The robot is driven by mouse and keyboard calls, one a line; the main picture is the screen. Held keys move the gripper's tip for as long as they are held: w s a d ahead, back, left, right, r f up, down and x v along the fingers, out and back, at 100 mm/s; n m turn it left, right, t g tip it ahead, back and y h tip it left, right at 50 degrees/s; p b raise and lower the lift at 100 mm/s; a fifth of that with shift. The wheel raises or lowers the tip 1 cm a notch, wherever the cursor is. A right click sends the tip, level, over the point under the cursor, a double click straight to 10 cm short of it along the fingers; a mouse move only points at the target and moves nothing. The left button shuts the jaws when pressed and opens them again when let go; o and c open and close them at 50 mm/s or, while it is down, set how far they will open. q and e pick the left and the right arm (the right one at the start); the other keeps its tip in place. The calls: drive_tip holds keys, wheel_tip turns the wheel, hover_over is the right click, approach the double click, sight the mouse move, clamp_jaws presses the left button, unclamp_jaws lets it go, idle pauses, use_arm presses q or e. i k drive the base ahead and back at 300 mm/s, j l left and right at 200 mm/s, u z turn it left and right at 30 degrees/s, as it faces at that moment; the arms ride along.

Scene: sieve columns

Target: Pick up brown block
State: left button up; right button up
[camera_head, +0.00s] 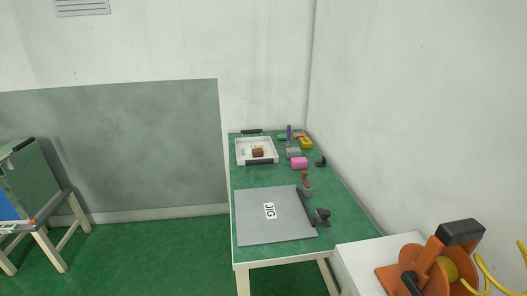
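A small brown block (257,153) sits inside a white tray (238,158) at the far end of a green-topped table (262,179). The tray has dark handles on its far and near sides. The block looks apart from the tray's walls, though it is small in this view. Neither of my grippers shows in the head view.
A grey JIG plate (252,229) covers the table's near part. An orange reel (426,265) stands at front right.

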sight(257, 153)
drive_tip(key=i+j+z, duration=0.35)
drive_tip(key=j, duration=0.35)
drive_tip(key=i+j+z, duration=0.15)
drive_tip(key=j+z, duration=0.2)
drive_tip(key=j, duration=0.4)
drive_tip(key=i+j+z, duration=0.15)
drive_tip(key=j+z, duration=0.2)
drive_tip(key=j, duration=0.45)
drive_tip(key=j+z, duration=0.35)
drive_tip(key=j, duration=0.45)
drive_tip(key=i+j+z, duration=0.2)
drive_tip(key=j, duration=0.15)
drive_tip(key=i+j+z, duration=0.2)
drive_tip(key=j, duration=0.2)
drive_tip(key=i+j+z, duration=0.2)
drive_tip(key=j, duration=0.25)
drive_tip(key=i+j+z, duration=0.2)
drive_tip(key=j, duration=0.25)
drive_tip(key=j+z, duration=0.2)
drive_tip(key=j, duration=0.25)
drive_tip(key=j+z, duration=0.2)
drive_tip(key=j, duration=0.3)
drive_tip(key=i, duration=0.05)
